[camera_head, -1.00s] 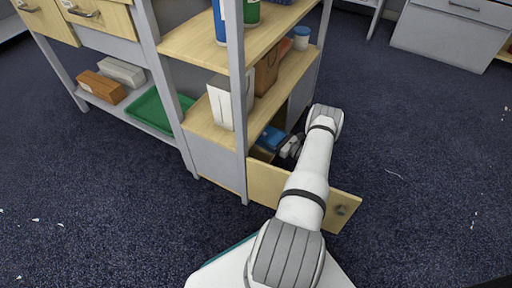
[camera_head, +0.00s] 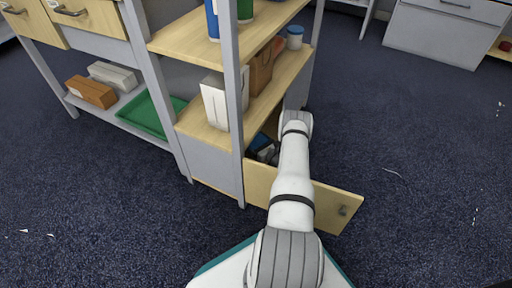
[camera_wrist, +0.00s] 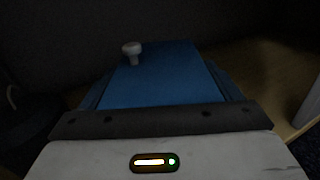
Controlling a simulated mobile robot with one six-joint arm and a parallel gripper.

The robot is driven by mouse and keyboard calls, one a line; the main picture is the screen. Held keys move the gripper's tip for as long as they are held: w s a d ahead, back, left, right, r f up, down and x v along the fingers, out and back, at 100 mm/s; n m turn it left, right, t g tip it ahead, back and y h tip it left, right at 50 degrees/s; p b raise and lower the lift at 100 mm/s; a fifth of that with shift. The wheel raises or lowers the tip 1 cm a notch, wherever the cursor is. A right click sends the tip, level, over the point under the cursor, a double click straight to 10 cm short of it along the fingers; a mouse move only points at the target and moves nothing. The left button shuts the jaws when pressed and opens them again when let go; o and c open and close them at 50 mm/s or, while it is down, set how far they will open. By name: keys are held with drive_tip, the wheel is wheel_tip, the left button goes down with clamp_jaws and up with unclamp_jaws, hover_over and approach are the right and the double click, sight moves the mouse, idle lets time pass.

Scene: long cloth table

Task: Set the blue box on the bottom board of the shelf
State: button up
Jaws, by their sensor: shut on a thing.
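The shelf (camera_head: 229,100) is a grey-framed unit with light wood boards. The blue box (camera_head: 260,141) is partly visible low in the shelf's bottom compartment, behind the open wooden door (camera_head: 315,205). In the wrist view the blue box (camera_wrist: 165,75) fills the middle, with a small pale knob (camera_wrist: 131,50) showing at its far left. My gripper (camera_head: 268,152) is shut on the box. Its fingertips are hard to make out in the dark. The bottom board is mostly hidden by the door and my arm; I cannot tell whether the box touches it.
The board above holds a white carton (camera_head: 215,100), a brown bag (camera_head: 262,70) and a white jar with a blue lid (camera_head: 294,37). A green tray (camera_head: 152,117) and an orange box (camera_head: 91,92) lie on the low board at left. The open door juts out beneath my arm.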

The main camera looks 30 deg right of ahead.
drive_tip(key=shift+f+b, duration=0.5)
drive_tip(key=shift+f, duration=0.9)
drive_tip(key=shift+f, duration=0.1)
drive_tip(key=o, duration=1.2)
drive_tip(key=shift+s, duration=0.25)
drive_tip(key=s+p, duration=0.1)
drive_tip(key=s, duration=0.2)
drive_tip(key=s+d+p, duration=0.1)
drive_tip(key=s, duration=0.3)
drive_tip(key=s+p, duration=0.2)
drive_tip(key=s, duration=0.2)
drive_tip(key=shift+s+d, duration=0.2)
drive_tip(key=shift+d, duration=0.1)
